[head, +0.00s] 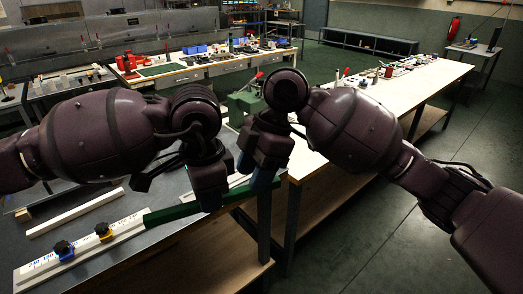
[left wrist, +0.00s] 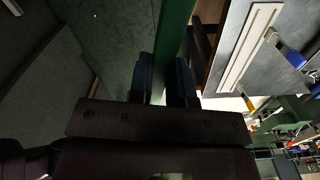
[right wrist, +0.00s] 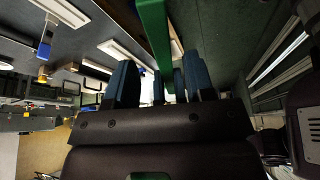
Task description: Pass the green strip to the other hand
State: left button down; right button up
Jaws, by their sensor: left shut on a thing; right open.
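The green strip (head: 167,214) is a long thin bar held level above the edge of the dark table. My left gripper (head: 209,203) is shut on the green strip near its middle. The strip also runs between the left fingers in the left wrist view (left wrist: 174,40). My right gripper (head: 262,182) is open at the right part of the strip. In the right wrist view the strip (right wrist: 155,35) passes between the spread blue fingers of the right gripper (right wrist: 160,82). Whether a right finger touches it cannot be told.
A white measuring rail (head: 85,254) with a blue clamp (head: 64,251) and a yellow clamp (head: 104,232) lies on the dark table. A white bar (head: 75,213) lies behind it. A long pale bench (head: 420,82) stands behind on the right. Open floor lies at the front right.

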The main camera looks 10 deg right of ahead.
jog(key=shift+x, duration=1.35)
grip_shut()
pick_arm(q)
jog(key=c, duration=1)
grip_release()
jog(key=shift+o, duration=0.2)
